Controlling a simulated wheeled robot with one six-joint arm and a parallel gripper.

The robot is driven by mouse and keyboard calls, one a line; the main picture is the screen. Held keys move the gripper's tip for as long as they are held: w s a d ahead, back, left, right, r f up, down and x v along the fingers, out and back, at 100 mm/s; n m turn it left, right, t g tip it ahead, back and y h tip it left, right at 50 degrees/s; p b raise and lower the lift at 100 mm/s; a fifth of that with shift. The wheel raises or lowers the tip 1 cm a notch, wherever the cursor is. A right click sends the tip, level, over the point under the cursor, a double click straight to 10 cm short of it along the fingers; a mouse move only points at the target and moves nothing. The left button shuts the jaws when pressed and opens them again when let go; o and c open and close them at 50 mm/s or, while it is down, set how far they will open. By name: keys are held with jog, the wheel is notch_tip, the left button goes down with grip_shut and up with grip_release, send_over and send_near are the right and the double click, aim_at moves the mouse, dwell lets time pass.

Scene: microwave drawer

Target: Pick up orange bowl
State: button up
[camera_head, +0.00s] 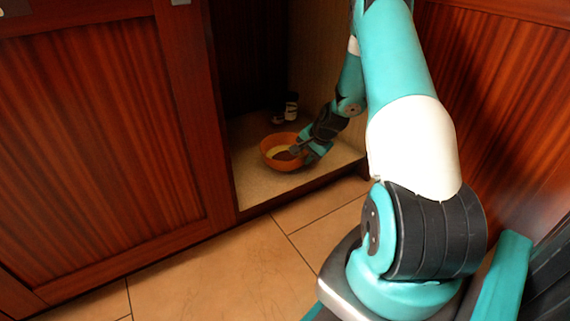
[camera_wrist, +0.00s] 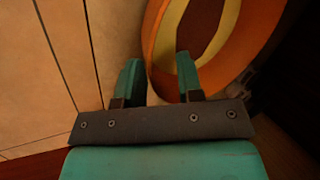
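The orange bowl (camera_head: 285,163) stands upright on the floor of the open cabinet, near its front edge. In the wrist view the bowl (camera_wrist: 222,78) fills the upper right, with a yellow and dark inside. My gripper (camera_head: 301,151) is at the bowl's right rim in the head view. In the wrist view my gripper (camera_wrist: 158,64) is open, with one finger outside the bowl and the other over its inside. The near part of the rim lies between the fingertips. I cannot tell whether either finger touches it.
A small dark and white object (camera_head: 290,107) stands behind the bowl. The cabinet floor (camera_head: 254,186) is bare left of the bowl. A wooden door panel (camera_head: 112,130) is at the left, and a light side wall (camera_head: 315,60) at the right. Tiled floor (camera_head: 230,271) lies in front.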

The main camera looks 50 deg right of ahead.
jog(key=shift+b+x, duration=0.4)
jog(key=shift+x, duration=0.7)
jog(key=shift+r, duration=0.1)
jog(key=shift+s, duration=0.1)
grip_shut()
